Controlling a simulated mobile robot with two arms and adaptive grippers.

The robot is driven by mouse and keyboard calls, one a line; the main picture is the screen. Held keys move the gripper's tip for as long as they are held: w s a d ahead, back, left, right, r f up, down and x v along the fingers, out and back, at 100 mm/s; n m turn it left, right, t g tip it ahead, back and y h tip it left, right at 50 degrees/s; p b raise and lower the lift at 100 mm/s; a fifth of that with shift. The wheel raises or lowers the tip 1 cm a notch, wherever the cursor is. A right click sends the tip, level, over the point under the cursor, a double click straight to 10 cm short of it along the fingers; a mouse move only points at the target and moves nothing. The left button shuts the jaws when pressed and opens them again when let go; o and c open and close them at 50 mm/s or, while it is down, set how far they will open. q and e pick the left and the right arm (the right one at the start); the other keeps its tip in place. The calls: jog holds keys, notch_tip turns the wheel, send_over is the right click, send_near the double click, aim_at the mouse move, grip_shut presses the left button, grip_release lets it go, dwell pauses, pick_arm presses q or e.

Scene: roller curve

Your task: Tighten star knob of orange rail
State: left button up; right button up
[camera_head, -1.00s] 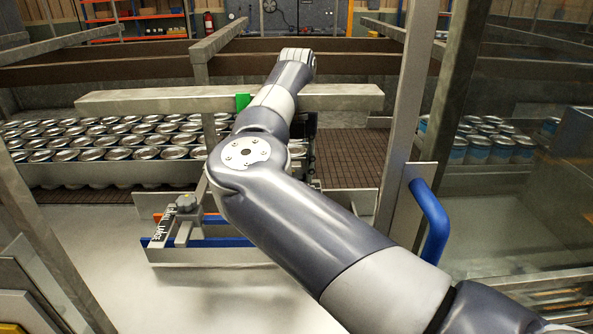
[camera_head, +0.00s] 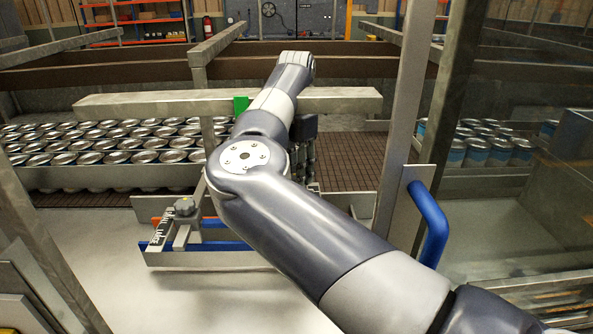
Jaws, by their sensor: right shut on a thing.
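My right arm comes in from the right and crosses the middle of the view. My right gripper (camera_head: 304,160) shows only partly behind that arm, pointing down. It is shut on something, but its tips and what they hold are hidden. A little of the orange rail (camera_head: 157,220) shows left of the arm; the rest is covered. In front of it lies a blue rail (camera_head: 220,246). My left gripper is not in view.
A grey beam (camera_head: 160,103) with a green block (camera_head: 241,104) crosses above the rails. Rows of cans (camera_head: 90,150) stand behind at left, more cans (camera_head: 490,145) at right. A post and a blue handle (camera_head: 428,215) stand to the right. The near left floor is clear.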

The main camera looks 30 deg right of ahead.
jog(key=shift+w+r+m, duration=0.15)
jog(key=shift+r+m, duration=0.2)
jog(key=shift+m, duration=0.15)
jog(key=o, duration=1)
jog(key=shift+c, duration=0.2)
jog(key=shift+o, duration=0.5)
jog(key=shift+a+f, duration=0.1)
jog(key=shift+a, duration=0.05)
notch_tip(320, 180, up, 12)
jog(key=shift+f, duration=0.1)
